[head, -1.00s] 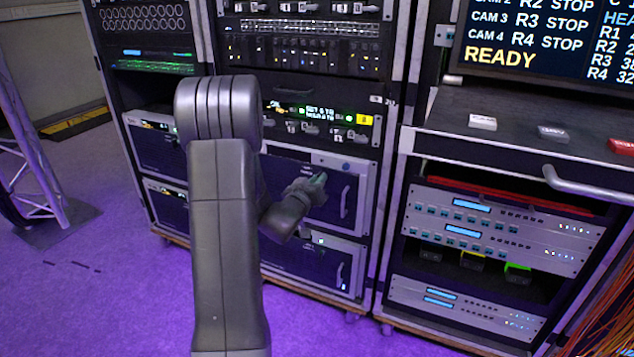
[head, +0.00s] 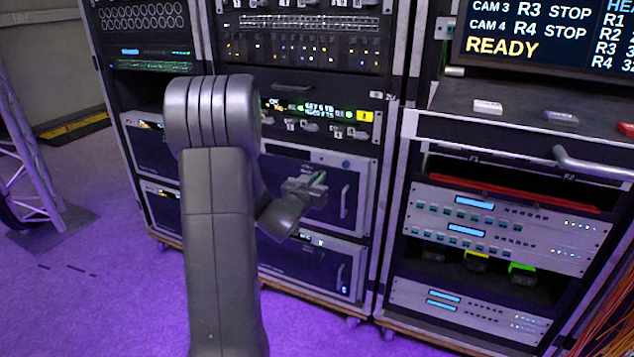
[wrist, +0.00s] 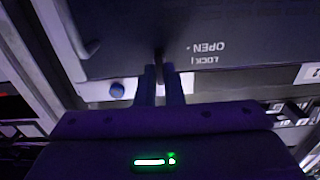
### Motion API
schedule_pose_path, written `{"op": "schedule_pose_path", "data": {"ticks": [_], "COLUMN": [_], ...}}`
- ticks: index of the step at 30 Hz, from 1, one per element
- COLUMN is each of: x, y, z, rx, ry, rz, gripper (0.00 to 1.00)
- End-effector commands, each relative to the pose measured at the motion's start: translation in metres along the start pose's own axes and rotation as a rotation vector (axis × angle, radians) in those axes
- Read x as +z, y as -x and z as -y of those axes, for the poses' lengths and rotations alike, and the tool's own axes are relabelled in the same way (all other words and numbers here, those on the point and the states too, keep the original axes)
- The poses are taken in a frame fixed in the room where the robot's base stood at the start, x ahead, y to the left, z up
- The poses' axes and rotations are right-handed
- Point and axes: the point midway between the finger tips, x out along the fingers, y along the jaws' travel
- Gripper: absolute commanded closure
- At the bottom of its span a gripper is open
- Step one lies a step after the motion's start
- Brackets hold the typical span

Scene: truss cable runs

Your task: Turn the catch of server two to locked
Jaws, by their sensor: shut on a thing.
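The server unit (head: 333,214) is a dark-fronted box with a pale frame and an upright handle, in the middle rack of the head view. My gripper (head: 318,182) is at its upper front. In the wrist view my gripper's two fingers (wrist: 161,84) are shut on a small dark catch (wrist: 158,54) at the panel's edge. The printed words OPEN and LOCK (wrist: 208,54) appear upside down just right of it. The fingers and shade hide most of the catch, so I cannot tell its exact angle. The server's number is not readable.
A similar server unit (head: 312,265) sits below. A unit with lit displays and small connectors (head: 315,117) is close above. The server handle (head: 344,201) stands out right of my gripper. A desk rack (head: 490,200) stands to the right. Purple floor (head: 110,290) is clear at left.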

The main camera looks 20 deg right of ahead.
Motion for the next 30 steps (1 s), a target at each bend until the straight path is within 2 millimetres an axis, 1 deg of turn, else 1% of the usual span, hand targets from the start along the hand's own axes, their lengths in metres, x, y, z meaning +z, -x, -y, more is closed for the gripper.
{"op": "schedule_pose_path", "data": {"ticks": [1,2,3,5,13,17,20,30], "x": [0.0,0.0,0.0,0.0,0.0,-0.001,-0.002,-0.002], "y": [0.0,0.0,0.0,0.0,0.001,0.009,0.024,0.101], "z": [0.0,0.0,0.0,0.0,0.0,0.0,0.001,0.001], "rx": [0.0,0.0,0.0,0.0,0.0,0.0,-0.002,-0.003], "ry": [-0.001,-0.001,-0.001,0.0,0.001,0.002,0.003,0.002], "rz": [0.001,0.001,0.0,0.0,0.0,0.0,0.002,0.002], "gripper": [1.0,0.88,0.81,0.71,0.71,0.71,0.71,0.71]}}
